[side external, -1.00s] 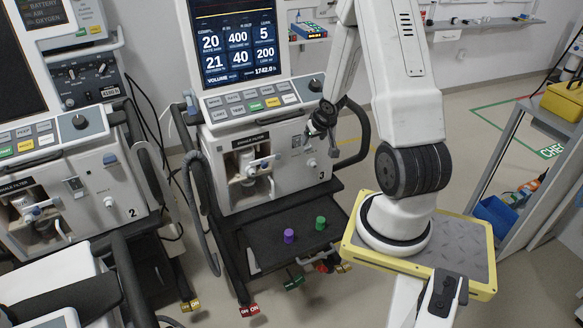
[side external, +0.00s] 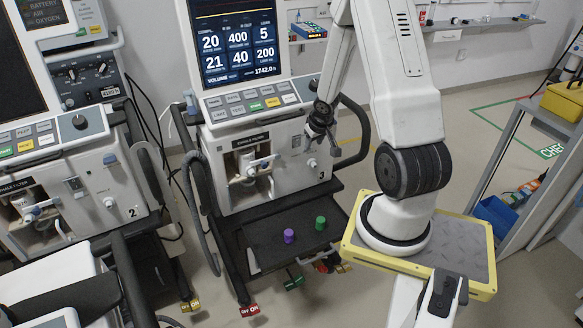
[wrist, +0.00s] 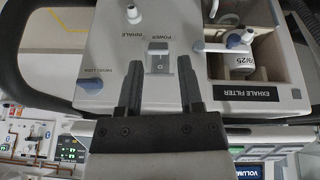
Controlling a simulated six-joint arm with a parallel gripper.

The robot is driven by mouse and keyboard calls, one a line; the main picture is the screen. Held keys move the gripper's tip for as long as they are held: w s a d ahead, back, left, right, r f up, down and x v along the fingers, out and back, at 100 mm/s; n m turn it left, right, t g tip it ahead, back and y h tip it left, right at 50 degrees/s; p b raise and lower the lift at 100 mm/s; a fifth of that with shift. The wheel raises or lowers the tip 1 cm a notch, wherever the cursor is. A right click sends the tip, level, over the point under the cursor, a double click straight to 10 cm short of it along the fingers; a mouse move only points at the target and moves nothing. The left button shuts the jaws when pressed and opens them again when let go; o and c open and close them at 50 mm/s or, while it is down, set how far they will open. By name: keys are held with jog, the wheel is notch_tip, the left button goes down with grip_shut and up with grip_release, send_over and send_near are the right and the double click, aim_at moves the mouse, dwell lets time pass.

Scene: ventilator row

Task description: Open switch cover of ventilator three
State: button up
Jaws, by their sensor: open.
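Ventilator three (side external: 215,160), marked 3, stands in the middle of the side view. In the wrist view its front panel (wrist: 110,60) appears upside down. A small switch with a pale cover (wrist: 158,58) sits under the POWER lettering. The cover looks down over the switch, but its exact state is too small to tell. My gripper (wrist: 160,62) is open and empty, with one dark finger on each side of the switch cover. Contact cannot be told. In the side view my gripper (side external: 320,140) is at the panel's right part and hides the switch.
The exhale filter bay (wrist: 240,60) is beside the switch in the wrist view. A dark handle rail (side external: 362,130) curves around ventilator three's right side. Ventilator two (side external: 90,190) stands left.

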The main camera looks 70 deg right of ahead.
notch_tip(320, 180, down, 4)
jog(key=a+n+g, duration=0.2)
jog(key=n+g, duration=0.2)
jog(key=n+g+h, duration=0.6)
jog(key=n+h, duration=0.3)
send_near(303, 144)
jog(key=s, duration=0.4)
jog(key=shift+x, duration=3.75)
jog(key=shift+w+a+f, duration=0.1)
jog(key=shift+f, duration=0.05)
grip_shut()
